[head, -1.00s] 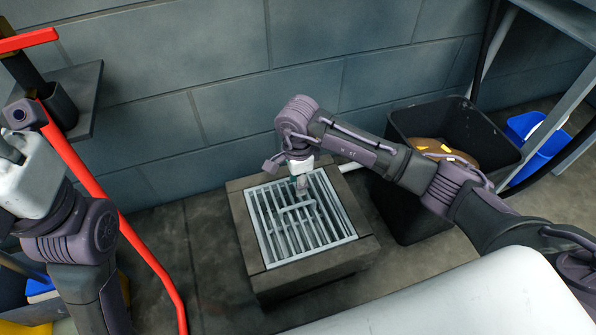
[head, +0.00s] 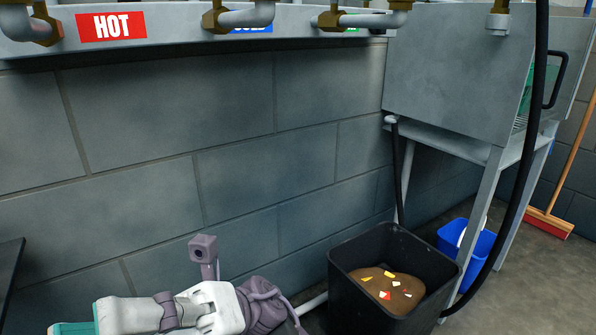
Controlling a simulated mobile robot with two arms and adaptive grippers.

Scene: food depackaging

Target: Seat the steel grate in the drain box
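The steel grate and the drain box are not in view now; they lie below the lower edge of the head view. My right gripper (head: 80,325) shows at the bottom left, pointing left, with its white body and teal parts partly cut off by the picture's edge. Whether its fingers are open or hold anything cannot be made out. My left gripper is out of view.
A black bin (head: 350,285) with brown waste stands at the lower right. A blue bucket (head: 470,252) and a red broom (head: 549,222) are behind it. A grey steel stand (head: 455,75) and black hose (head: 520,185) are at the right. Pipes (head: 250,17) run above the block wall (head: 170,140).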

